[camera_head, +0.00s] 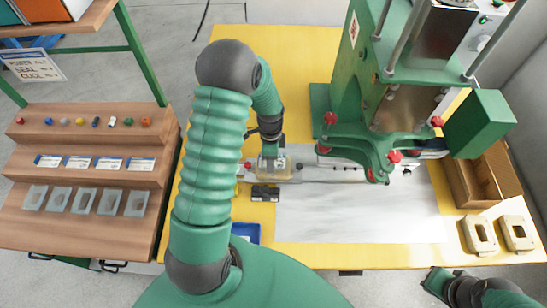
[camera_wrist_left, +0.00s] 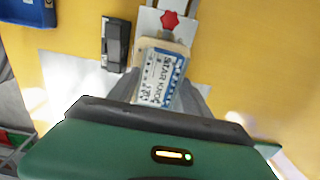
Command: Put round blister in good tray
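My left gripper (camera_head: 270,150) points down over the low metal slide at the press's left side. In the wrist view its grey fingers (camera_wrist_left: 162,80) stand apart on both sides of a pack with a white and blue printed card (camera_wrist_left: 160,78), whose text seems to read "STAR KNOB". The pack lies in a cream fixture (camera_wrist_left: 172,45). The fingers are at or very near the pack's sides; I cannot tell if they grip it. The blister's shape is hidden. A blue tray (camera_head: 246,232) is partly hidden behind my left arm. My right gripper (camera_head: 437,283) is low at the right, partly cut off.
The green press (camera_head: 370,95) stands right of the slide. A small black device (camera_head: 265,193) lies just in front of it. Two cream fixtures (camera_head: 479,236) and a wooden box (camera_head: 463,190) are at the right. A wooden rack (camera_head: 85,200) with cards and clear blisters stands left.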

